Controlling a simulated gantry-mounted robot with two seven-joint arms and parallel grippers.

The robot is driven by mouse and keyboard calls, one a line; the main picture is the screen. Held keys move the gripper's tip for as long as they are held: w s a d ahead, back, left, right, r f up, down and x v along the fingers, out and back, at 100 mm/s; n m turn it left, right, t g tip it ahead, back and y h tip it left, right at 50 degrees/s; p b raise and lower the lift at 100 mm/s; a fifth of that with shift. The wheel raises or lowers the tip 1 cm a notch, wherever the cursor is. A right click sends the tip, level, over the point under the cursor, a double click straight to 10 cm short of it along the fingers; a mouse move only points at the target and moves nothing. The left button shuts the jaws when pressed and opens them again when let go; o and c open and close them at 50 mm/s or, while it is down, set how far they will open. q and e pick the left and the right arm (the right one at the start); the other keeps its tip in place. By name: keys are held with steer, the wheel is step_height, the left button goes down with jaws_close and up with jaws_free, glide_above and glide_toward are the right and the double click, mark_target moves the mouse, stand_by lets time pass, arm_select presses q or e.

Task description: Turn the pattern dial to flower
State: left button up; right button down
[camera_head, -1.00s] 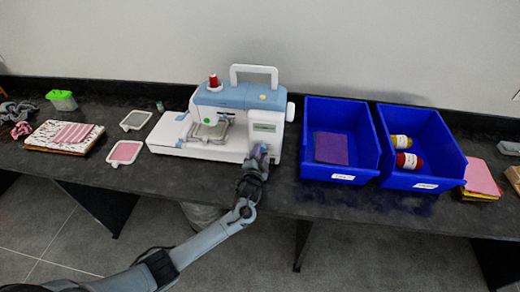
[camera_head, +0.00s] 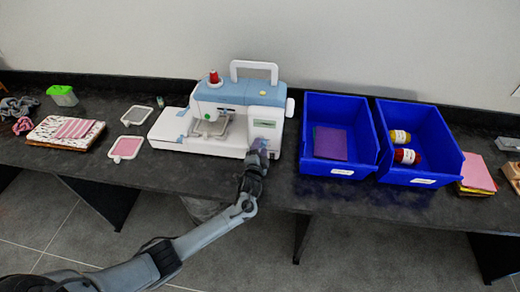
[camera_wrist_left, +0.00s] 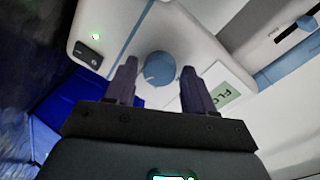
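The white and blue sewing machine (camera_head: 240,110) stands on the dark table. Its round blue pattern dial (camera_wrist_left: 158,69) shows in the left wrist view, with a pointer mark on its face. Beside it is a pale green display (camera_wrist_left: 226,93) whose visible letters read "FLO"; a finger hides the rest. My left gripper (camera_wrist_left: 158,78) is open, its two dark fingers on either side of the dial with gaps, apparently not touching it. In the head view the left gripper (camera_head: 259,156) is at the machine's lower right front, hiding the dial. My right gripper is not in view.
Two blue bins (camera_head: 341,171) (camera_head: 420,182) stand close on the right, holding cloth and thread spools. Embroidery frames (camera_head: 125,148) and folded fabric (camera_head: 65,132) lie on the left. A black button panel (camera_wrist_left: 87,55) is near the dial.

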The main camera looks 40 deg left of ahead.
arm_select(q)
steer(key=shift+o, duration=0.8)
steer(key=shift+s, duration=0.1)
steer(key=p+v, duration=0.2)
steer(key=v, duration=0.8)
steer(key=shift+s+d, duration=0.25)
